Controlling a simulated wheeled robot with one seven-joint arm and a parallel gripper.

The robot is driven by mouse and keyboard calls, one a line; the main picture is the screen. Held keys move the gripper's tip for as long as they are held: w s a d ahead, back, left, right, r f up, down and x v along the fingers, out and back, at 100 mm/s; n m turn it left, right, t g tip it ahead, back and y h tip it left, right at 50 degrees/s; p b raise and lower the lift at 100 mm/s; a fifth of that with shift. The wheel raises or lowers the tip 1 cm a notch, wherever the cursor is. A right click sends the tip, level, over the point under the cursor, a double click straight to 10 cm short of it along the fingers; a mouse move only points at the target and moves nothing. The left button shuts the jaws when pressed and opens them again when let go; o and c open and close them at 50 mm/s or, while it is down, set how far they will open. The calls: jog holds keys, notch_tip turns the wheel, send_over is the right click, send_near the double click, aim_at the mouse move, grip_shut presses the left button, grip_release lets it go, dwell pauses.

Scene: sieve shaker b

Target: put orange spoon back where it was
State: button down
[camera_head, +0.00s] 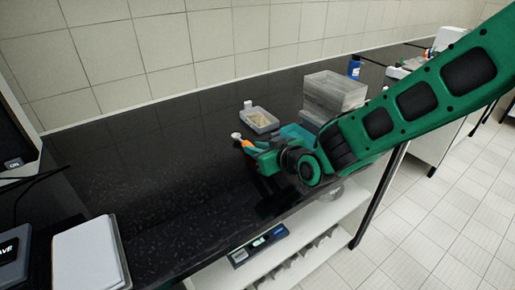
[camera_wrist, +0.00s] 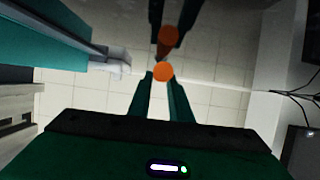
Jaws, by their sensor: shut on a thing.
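The orange spoon (camera_head: 247,144) is held in the jaws of my gripper (camera_head: 257,149), above the black worktop in the head view. A pale end piece (camera_head: 236,136) shows just beyond the orange part. In the wrist view an orange round end (camera_wrist: 163,71) sits between the fingertips of my gripper (camera_wrist: 163,80). A second orange round shape above it may be its reflection in the glossy worktop. My gripper is shut on the spoon. Whether the spoon touches the worktop cannot be told. My arm hides part of the counter to the right.
A white tray (camera_head: 272,126) with beige content stands just behind my gripper. Clear stacked boxes (camera_head: 335,92), a teal item (camera_head: 297,132) and a blue bottle (camera_head: 354,67) are to the right. A white-topped box (camera_head: 88,255) is front left. The worktop's left middle is clear.

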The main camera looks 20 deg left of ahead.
jog(key=shift+f, duration=0.45)
jog(key=c, duration=1.5)
grip_release()
jog(key=shift+c, duration=0.2)
